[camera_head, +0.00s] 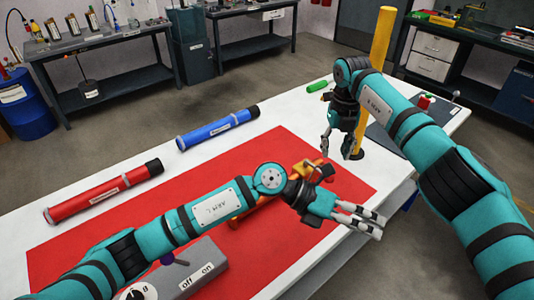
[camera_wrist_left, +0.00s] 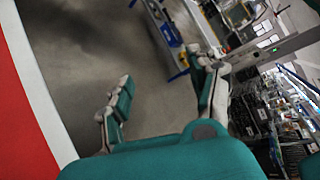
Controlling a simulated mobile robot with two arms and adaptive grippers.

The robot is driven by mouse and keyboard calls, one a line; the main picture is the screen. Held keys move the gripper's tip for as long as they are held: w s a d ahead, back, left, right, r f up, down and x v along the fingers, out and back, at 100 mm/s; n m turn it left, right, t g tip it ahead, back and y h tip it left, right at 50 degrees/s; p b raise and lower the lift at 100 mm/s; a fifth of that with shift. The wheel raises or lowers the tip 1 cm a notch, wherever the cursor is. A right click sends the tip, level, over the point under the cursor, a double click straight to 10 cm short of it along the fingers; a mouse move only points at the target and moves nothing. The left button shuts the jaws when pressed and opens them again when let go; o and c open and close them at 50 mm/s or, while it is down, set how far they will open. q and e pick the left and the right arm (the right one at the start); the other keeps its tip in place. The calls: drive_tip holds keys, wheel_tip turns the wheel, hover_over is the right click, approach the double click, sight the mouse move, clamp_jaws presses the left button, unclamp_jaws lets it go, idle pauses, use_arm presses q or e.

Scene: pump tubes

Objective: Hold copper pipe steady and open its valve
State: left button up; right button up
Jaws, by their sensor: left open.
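An orange-copper pipe (camera_head: 243,214) lies on the red mat, mostly hidden behind my left arm. An orange fitting (camera_head: 304,168), possibly its valve, shows just beyond my left wrist; its setting cannot be made out. My left gripper (camera_head: 372,221) is open and empty, above the near right edge of the table, past the pipe and pointing right. In the left wrist view its spread fingers (camera_wrist_left: 162,95) have only floor between them. My right gripper (camera_head: 337,146) points down near the far edge of the mat, fingers apart and empty, beyond the orange fitting.
A yellow post (camera_head: 378,65) stands upright beside my right gripper. A blue tube (camera_head: 218,128) and a red tube (camera_head: 103,192) lie on the white table, left of the red mat (camera_head: 290,145). A grey off/on switch box (camera_head: 200,268) sits at the near side.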

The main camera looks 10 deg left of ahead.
use_arm(q)
drive_tip(key=w+a+f+m+t+y, duration=0.25)
drive_tip(key=w+a+y, duration=0.35)
drive_tip(key=w+a, duration=0.55)
drive_tip(key=n+t+y, duration=0.1)
drive_tip(key=t+y, duration=0.2)
drive_tip(key=y, duration=0.2)
approach(298, 172)
drive_tip(key=s+a+r, duration=0.4)
drive_tip(key=s+a, duration=0.1)
drive_tip(key=a, duration=0.1)
drive_tip(key=x, duration=1.6)
drive_tip(key=shift+s+d+f, duration=0.15)
drive_tip(key=shift+d+f, duration=0.2)
drive_tip(key=shift+f, duration=0.05)
clamp_jaws()
